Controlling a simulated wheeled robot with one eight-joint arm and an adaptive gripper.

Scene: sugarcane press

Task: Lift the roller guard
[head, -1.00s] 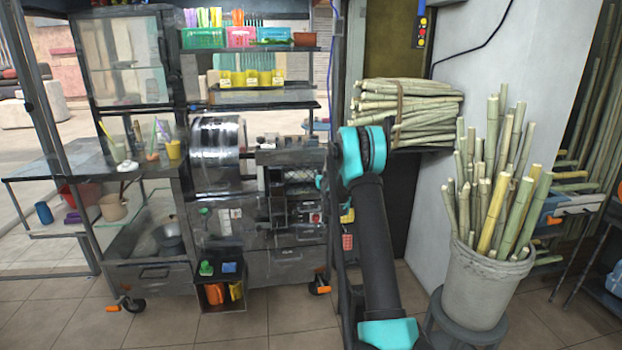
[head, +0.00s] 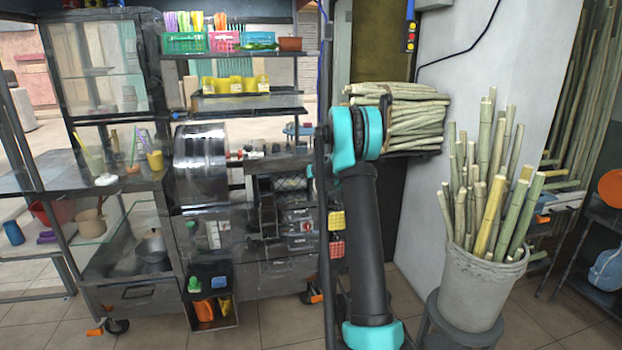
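The sugarcane press stands in the metal cart at centre left. Its large shiny drum (head: 201,165) faces me, with a short shaft (head: 245,155) to its right. Right of the drum is a dark boxy press housing (head: 265,205) with a small mesh panel (head: 291,184). I cannot tell for sure which of these parts is the roller guard. My arm rises in front, right of the press, with teal joints. A dark upright post and my arm cover the press's right end. My gripper does not show; it may be hidden behind my arm.
A grey bucket of cane (head: 478,285) stands on a stool at right. A tied cane bundle (head: 400,118) rests on a wall shelf. Shelves above the press hold colourful baskets (head: 184,43) and yellow cups (head: 235,85). A pot (head: 151,247) sits in the cart's lower left. Tiled floor shows in front.

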